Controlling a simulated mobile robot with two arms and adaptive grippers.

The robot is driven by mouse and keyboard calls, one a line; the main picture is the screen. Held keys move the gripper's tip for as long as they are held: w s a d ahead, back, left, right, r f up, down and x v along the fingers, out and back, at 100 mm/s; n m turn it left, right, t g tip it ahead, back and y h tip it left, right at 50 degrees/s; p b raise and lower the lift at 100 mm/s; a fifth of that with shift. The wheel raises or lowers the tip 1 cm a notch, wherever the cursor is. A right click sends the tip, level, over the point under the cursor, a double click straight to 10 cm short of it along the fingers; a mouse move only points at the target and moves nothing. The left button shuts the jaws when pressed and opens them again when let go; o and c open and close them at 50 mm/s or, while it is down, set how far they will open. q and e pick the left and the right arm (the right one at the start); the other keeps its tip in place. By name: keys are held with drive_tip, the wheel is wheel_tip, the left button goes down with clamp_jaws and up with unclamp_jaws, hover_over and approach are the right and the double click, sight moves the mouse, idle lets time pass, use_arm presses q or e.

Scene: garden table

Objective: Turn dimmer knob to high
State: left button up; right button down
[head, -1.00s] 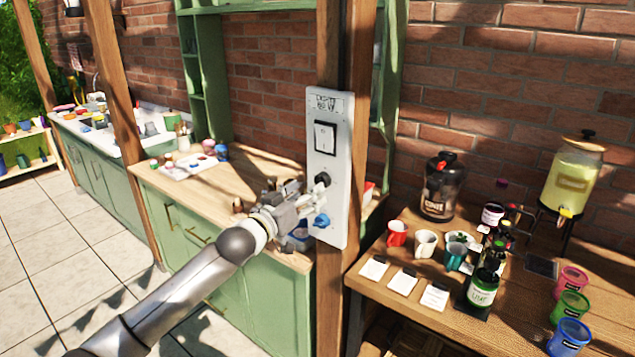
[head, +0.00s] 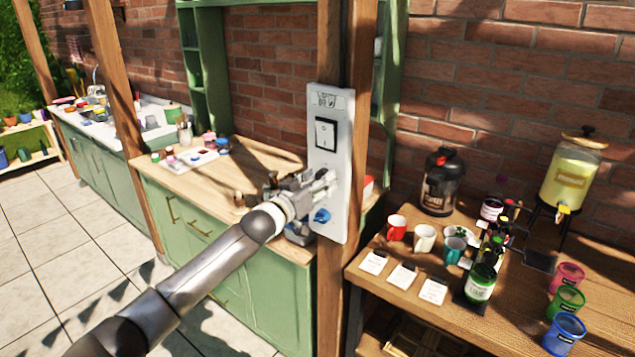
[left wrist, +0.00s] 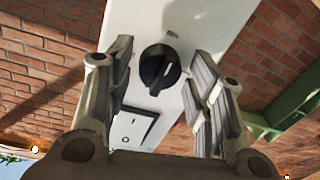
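A white control panel (head: 343,160) is fixed to a wooden post. It bears a rocker switch (head: 326,134) in a black frame and a blue knob (head: 321,216) low down. The black dimmer knob (left wrist: 160,69) shows in the left wrist view, with a white pointer mark; in the head view my gripper hides it. My left gripper (head: 322,184) is at the panel. In the left wrist view its fingers (left wrist: 158,85) are open, one on each side of the black knob, with gaps between them and it. My right gripper is not in view.
A wooden table (head: 460,318) at the right carries cups, bottles, a black coffee dispenser (head: 441,182) and a drink dispenser (head: 569,172). A green cabinet with a wooden counter (head: 255,160) stands behind my left arm. The post (head: 331,290) runs below the panel.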

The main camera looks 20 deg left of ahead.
use_arm(q)
drive_tip(key=c, duration=0.7)
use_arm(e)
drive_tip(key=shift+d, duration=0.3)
use_arm(q)
drive_tip(key=shift+m, duration=0.3)
drive_tip(key=shift+a+f+m+h+b, duration=0.1)
drive_tip(key=shift+m+h+b, duration=0.2)
drive_tip(key=shift+m, duration=4.25)
drive_tip(key=shift+a+m+h+b, duration=0.15)
drive_tip(key=shift+m+h, duration=0.25)
drive_tip(key=shift+m, duration=4.15)
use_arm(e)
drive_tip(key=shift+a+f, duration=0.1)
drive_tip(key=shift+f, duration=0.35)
use_arm(q)
drive_tip(key=o, duration=1.1)
drive_tip(key=shift+d, duration=0.1)
drive_tip(key=shift+c, duration=0.2)
